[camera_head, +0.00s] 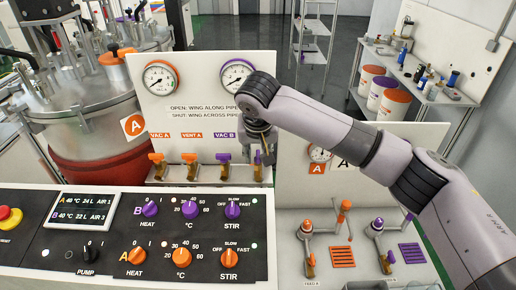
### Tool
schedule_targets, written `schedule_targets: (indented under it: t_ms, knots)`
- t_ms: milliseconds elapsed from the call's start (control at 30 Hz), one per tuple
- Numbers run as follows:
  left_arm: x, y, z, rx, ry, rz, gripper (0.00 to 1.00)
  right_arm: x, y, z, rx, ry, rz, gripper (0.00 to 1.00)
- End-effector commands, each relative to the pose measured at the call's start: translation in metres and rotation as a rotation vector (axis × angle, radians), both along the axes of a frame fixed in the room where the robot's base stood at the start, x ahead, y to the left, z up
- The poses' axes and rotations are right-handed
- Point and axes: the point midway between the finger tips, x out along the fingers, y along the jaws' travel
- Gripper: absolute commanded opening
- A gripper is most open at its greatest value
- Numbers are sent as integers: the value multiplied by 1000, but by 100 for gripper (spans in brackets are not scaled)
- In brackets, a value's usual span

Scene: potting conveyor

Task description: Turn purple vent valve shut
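The purple vent valve (257,159) is at the right end of the row of small brass valves below the white gauge panel. Its purple wing shows just under my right gripper (260,148), and its label is hidden behind the gripper. My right arm reaches in from the right, with the gripper pointing down at this valve. The fingers are small and partly hidden, so I cannot tell if they grip the wing. The wing's exact angle is also unclear. My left gripper is not in view.
Beside it stand the purple VAC B valve (223,160) and the orange VENT A (190,160) and VAC A (156,160) valves. The gauge panel (185,108) rises behind. A black control panel (190,235) with knobs lies in front. A steel vessel (85,100) stands left.

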Motion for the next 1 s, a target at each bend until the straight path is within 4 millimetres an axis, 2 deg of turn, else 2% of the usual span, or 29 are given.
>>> schedule_targets:
  t_ms: [300,733,1000]
  knots:
    - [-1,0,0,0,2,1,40,1,0,-4,0,0,0,29]
    - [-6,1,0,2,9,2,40,1,0,-3,0,0,0,1]
    - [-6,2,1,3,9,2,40,1,0,-3,0,0,2,0]
